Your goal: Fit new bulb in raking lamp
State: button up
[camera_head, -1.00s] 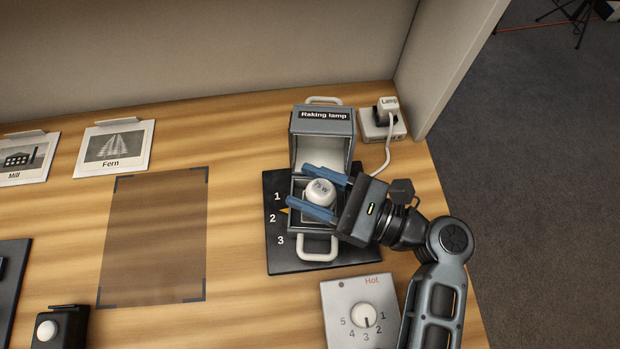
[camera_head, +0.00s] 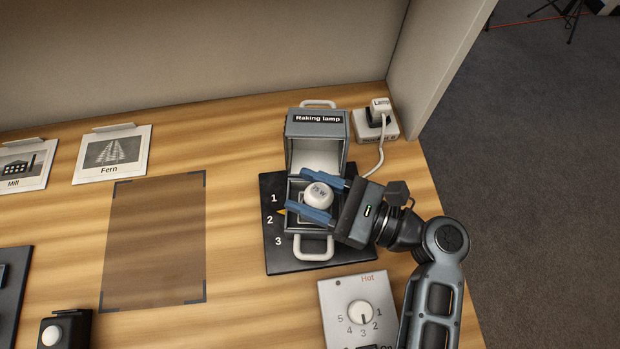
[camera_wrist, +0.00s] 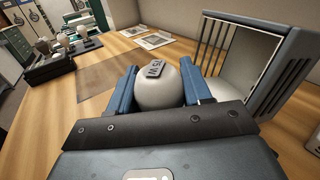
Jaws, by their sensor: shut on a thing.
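The raking lamp (camera_head: 319,131) stands on a black base plate marked 1, 2, 3 (camera_head: 282,262), with its labelled cover tipped open at the back. A white bulb (camera_head: 318,194) sits within the open lamp housing. My gripper (camera_head: 316,199) is shut on the bulb, with a blue finger on each side. In the wrist view the bulb (camera_wrist: 157,88) shows between both fingers, a dark printed label on its top. The open cover (camera_wrist: 262,60) is at the right there. The bulb's lower end and the socket are hidden.
A lamp plug (camera_head: 381,106) sits in a socket block at the back right, its white cord running to the lamp. A dial box labelled Hot (camera_head: 345,301) stands in front. Fern (camera_head: 112,153) and Mill (camera_head: 24,165) cards lie left. A brown marked mat (camera_head: 155,240) is clear.

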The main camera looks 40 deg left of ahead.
jog(key=shift+r, duration=0.45)
jog(key=shift+a+r+p, duration=0.1)
jog(key=shift+a+p, duration=0.2)
jog(key=shift+p, duration=0.3)
jog(key=shift+f+b, duration=0.45)
jog(key=shift+f, duration=0.35)
dwell(0.6)
jog(key=shift+s+f, duration=0.2)
jog(key=shift+f, duration=0.1)
jog(key=shift+r+p, duration=0.3)
jog(key=shift+p, duration=0.15)
jog(key=shift+w+r+p, duration=0.15)
jog(key=shift+r+p, duration=0.35)
jog(key=shift+r, duration=0.1)
jog(key=shift+r, duration=0.1)
dwell(0.3)
